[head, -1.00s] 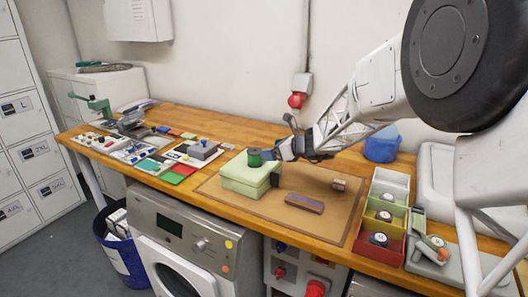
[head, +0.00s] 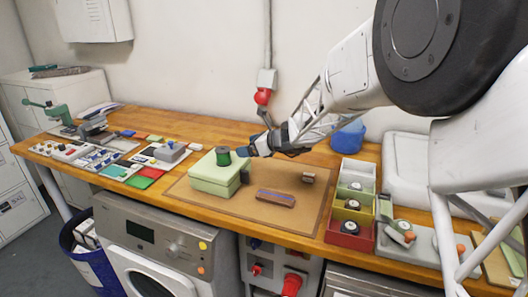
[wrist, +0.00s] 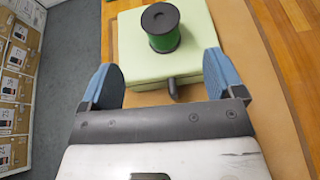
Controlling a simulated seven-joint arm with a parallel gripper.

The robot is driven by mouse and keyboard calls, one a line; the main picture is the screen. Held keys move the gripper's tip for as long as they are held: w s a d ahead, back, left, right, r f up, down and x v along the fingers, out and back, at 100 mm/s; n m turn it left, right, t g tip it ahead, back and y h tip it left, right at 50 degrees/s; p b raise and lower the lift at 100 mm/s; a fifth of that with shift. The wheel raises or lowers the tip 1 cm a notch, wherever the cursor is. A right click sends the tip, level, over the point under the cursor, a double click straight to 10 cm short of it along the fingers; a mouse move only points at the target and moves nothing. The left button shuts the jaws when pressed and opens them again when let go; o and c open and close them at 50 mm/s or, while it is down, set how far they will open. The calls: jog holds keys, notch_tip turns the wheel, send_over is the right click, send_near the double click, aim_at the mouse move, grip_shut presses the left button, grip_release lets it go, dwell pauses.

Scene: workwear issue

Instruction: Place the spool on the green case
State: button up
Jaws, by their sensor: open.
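The green spool (head: 223,156) has dark ends and stands upright on the lid of the pale green case (head: 212,178). In the wrist view the spool (wrist: 161,28) rests on the case top (wrist: 190,62), near the middle of the lid's visible part. My gripper (head: 247,151) is just to the right of the spool in the head view. In the wrist view its two blue fingers (wrist: 162,78) are apart with nothing between them, and the spool is beyond their tips. The underside of the spool is hidden.
The case stands on a brown mat (head: 240,208) with a brown brush-like block (head: 275,198) and a small brown piece (head: 308,177). Stacked coloured bins (head: 347,232) stand to the right. Sample boards and a green press (head: 60,118) fill the left.

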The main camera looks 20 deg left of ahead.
jog(key=shift+d, duration=0.1)
jog(key=s+d+r+n+h, duration=0.25)
jog(key=s+d, duration=0.25)
jog(key=d, duration=0.4)
jog(key=s+d+r+n+h, duration=0.1)
jog(key=s+d+r+n, duration=0.3)
jog(key=d, duration=0.5)
jog(key=s+d+r+n+h, duration=0.2)
jog(key=s+d+n, duration=0.1)
jog(key=s+d, duration=0.55)
jog(key=s+d+f+n+t+h, duration=0.1)
jog(key=s+d+f+n+h, duration=0.2)
jog(key=s+d, duration=2.1)
jog(key=d+n+h, duration=0.3)
jog(key=n+h, duration=0.2)
jog(key=n, duration=0.1)
jog(key=shift+d+f+t, duration=0.25)
jog(key=shift+d+t, duration=0.05)
jog(key=shift+d, duration=0.1)
